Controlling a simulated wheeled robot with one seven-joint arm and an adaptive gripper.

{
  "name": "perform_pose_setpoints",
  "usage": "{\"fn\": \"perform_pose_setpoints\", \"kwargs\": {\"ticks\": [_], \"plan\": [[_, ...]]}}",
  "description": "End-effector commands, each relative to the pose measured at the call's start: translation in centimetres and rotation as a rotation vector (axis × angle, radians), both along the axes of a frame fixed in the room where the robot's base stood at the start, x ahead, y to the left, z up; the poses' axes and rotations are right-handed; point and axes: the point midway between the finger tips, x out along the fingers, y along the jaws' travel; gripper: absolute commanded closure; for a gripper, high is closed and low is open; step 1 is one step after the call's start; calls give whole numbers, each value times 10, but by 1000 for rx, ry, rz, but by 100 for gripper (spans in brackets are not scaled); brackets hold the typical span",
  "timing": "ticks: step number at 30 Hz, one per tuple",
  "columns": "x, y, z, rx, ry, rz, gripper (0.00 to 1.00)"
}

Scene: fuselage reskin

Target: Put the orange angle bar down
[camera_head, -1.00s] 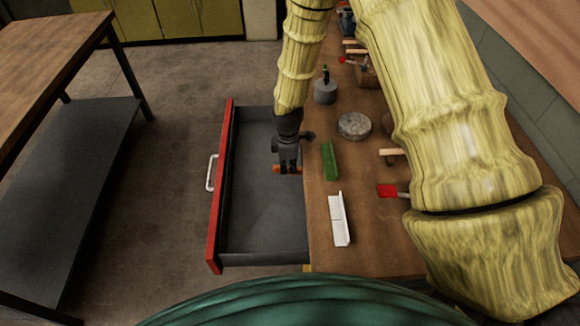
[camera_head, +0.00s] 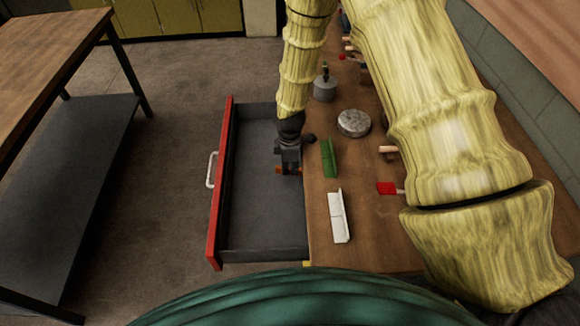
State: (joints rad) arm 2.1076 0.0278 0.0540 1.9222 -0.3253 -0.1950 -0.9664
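My gripper (camera_head: 289,166) points down inside the open drawer (camera_head: 255,225), close to its right side by the workbench edge. The orange angle bar (camera_head: 279,171) is mostly hidden by the gripper. Only small orange parts show at the fingertips, on both sides. The gripper appears shut on the bar, though the fingers are small and dark here. I cannot tell whether the bar touches the drawer floor.
The workbench (camera_head: 318,250) holds a green angle bar (camera_head: 328,159), a white angle bar (camera_head: 338,216), a round grey tin (camera_head: 354,123), a grey can (camera_head: 325,90) and a red-headed tool (camera_head: 386,188). The rest of the drawer floor is clear.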

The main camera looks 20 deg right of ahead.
Motion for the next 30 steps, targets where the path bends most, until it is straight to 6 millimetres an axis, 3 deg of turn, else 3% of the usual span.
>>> {"fn": "perform_pose_setpoints", "kwargs": {"ticks": [3, 7, 19, 30], "plan": [[0, 0, -2, 0, 1, 1, 100], [-1, 0, -2, 0, 1, 1, 73], [-1, 1, 1, 1, 2, 1, 73], [0, 0, 40, 1, -1, 0, 73]]}}
